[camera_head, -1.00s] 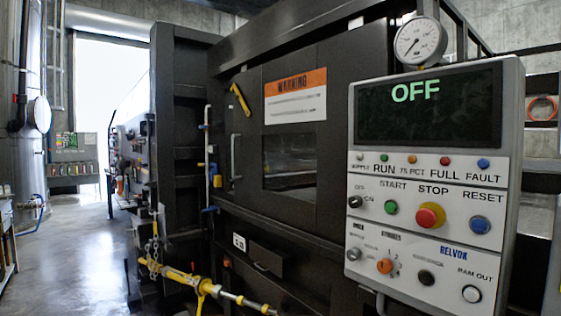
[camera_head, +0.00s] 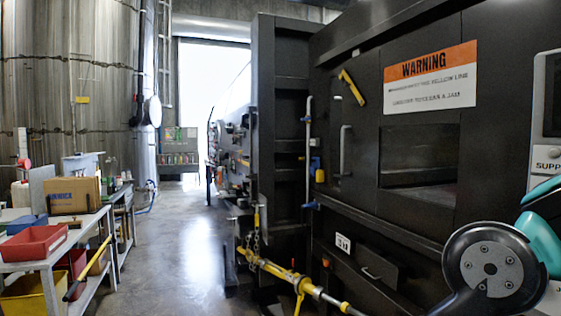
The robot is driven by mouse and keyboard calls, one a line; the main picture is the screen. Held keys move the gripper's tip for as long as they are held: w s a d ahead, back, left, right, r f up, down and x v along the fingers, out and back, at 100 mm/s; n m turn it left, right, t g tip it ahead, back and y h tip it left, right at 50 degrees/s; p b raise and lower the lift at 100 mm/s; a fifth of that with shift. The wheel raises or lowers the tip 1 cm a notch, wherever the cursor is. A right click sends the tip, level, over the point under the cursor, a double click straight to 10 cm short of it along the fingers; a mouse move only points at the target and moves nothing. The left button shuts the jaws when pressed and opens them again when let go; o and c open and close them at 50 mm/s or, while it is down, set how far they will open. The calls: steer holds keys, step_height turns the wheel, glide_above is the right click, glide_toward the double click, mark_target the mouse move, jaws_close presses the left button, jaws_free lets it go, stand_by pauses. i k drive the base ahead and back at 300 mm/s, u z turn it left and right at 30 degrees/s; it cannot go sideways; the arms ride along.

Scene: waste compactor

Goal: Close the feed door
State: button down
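The black feed door (camera_head: 365,115) is on the front of the dark compactor, right of centre. It bears an orange and white warning sign (camera_head: 430,75), a pale vertical handle (camera_head: 346,150) and a yellow lever (camera_head: 352,87) tilted near its upper left. A rectangular window-like recess (camera_head: 419,160) sits below the sign; I cannot tell whether it is glazed. The door looks roughly in line with the compactor front, but I cannot tell whether it is fully shut. Part of my arm, dark and teal, shows at the lower right. My gripper is not in view.
A yellow bar with a chain (camera_head: 270,265) juts out low before the compactor. The grey control panel (camera_head: 548,150) is cut off at the right edge. A workbench (camera_head: 45,258) with bins and a cardboard box (camera_head: 74,195) stands left. The floor aisle (camera_head: 185,250) between is clear.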

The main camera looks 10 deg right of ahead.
mark_target(496, 134)
steer(key=u, duration=0.2)
steer(key=i, duration=2.05)
steer(key=z, duration=0.7)
